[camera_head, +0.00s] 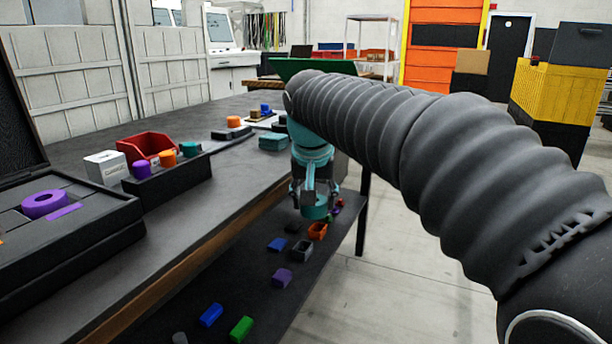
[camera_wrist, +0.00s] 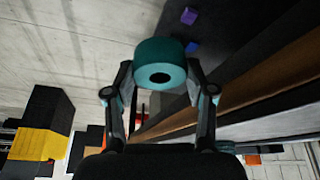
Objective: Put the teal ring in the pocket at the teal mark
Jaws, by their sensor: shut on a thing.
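My gripper (camera_head: 316,192) is shut on the teal ring (camera_head: 315,212), beside the table's edge and above the lower shelf. In the wrist view my gripper (camera_wrist: 160,82) has one finger on each side of the teal ring (camera_wrist: 160,55), and the ring's dark hole shows. A black case (camera_head: 70,255) at the left edge of the head view has an open lid. A purple ring (camera_head: 45,204) and a purple mark (camera_head: 65,211) are on its top. I cannot make out a teal mark or its pocket in either view.
The lower shelf (camera_head: 235,285) holds several coloured blocks. On the table (camera_head: 190,205) stand a white box (camera_head: 105,167), a red bin (camera_head: 146,144) and a dark rack (camera_head: 172,182) with purple, orange and teal pieces. Open floor (camera_head: 385,270) lies to the right.

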